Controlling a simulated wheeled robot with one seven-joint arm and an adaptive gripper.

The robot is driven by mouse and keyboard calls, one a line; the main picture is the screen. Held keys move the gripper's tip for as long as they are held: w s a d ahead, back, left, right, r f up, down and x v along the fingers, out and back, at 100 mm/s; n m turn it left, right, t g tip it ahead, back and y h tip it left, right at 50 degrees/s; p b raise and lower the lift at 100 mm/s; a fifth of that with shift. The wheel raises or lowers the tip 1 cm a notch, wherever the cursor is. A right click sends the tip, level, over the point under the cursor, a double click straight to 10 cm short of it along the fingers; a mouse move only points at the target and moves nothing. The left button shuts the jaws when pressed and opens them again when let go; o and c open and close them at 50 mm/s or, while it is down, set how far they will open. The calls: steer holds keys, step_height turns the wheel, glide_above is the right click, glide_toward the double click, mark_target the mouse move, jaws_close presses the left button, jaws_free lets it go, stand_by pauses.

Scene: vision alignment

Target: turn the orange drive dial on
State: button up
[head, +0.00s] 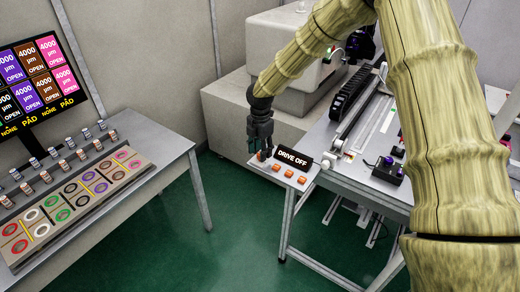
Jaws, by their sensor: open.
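A black sign (293,158) reading "DRIVE OFF" stands on the left corner of the machine table in the head view. In front of it sit three small orange controls (289,174) in a row; they are too small to tell which one is the drive dial or how it is turned. My gripper (263,154) is open and points down at the left end of the row, beside the sign. I cannot tell whether it touches anything. Its fingertips are small and dark here.
A machine table (337,182) with a black cable chain (352,92) and a dark control box (389,169) extends right. A white-topped knob (329,160) stands close right of the sign. At left, a separate table (150,150) holds colored ring pads and a display (40,80).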

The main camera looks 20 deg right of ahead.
steer(key=shift+s+f, duration=0.1)
steer(key=shift+s, duration=0.3)
steer(key=shift+w+f, duration=0.3)
steer(key=shift+f, duration=0.1)
steer(key=shift+s+r, duration=0.15)
steer(key=c, duration=0.4)
jaws_close()
